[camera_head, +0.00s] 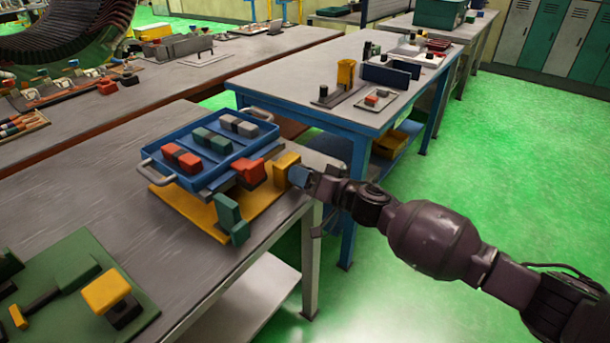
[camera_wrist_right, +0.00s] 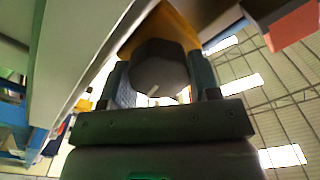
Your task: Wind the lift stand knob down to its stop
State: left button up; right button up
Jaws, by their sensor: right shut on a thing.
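The lift stand has a yellow base (camera_head: 180,205) and a yellow block (camera_head: 285,162) at its right end. A blue tray (camera_head: 222,172) with two pale handles sits above the base and holds red, green and grey blocks. My right gripper (camera_head: 298,176) is at the outer side of the yellow block. In the right wrist view the dark, many-sided knob (camera_wrist_right: 160,66) is between the two fingers of the right gripper (camera_wrist_right: 162,88), which is shut on it. The yellow block shows behind the knob there. In the head view the fingers hide the knob. My left gripper is not in view.
A green board (camera_head: 70,290) with a yellow-topped block lies at lower left. A blue-framed table (camera_head: 330,100) stands behind. Green floor is open to the right.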

jog(key=shift+r+n+p, duration=0.25)
jog(key=shift+n+p, duration=0.3)
jog(key=shift+n, duration=0.65)
jog(key=n+p, duration=0.1)
jog(key=n, duration=0.1)
jog(key=shift+f+n, duration=0.1)
jog(key=shift+n, duration=0.2)
jog(key=n, duration=0.3)
jog(key=shift+s+a+n+p, duration=0.1)
jog(key=shift+n+p, duration=0.2)
jog(key=n, duration=0.3)
jog(key=shift+f, duration=0.1)
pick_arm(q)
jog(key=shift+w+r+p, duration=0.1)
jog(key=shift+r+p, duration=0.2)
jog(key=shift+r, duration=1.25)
pick_arm(e)
jog(key=shift+n, duration=1.6)
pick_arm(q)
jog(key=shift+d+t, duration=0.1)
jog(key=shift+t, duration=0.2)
pick_arm(e)
jog(key=shift+f, duration=0.1)
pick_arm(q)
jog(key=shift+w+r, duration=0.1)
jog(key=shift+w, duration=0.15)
pick_arm(e)
jog(key=o, duration=0.7)
jog(key=shift+c, duration=0.2)
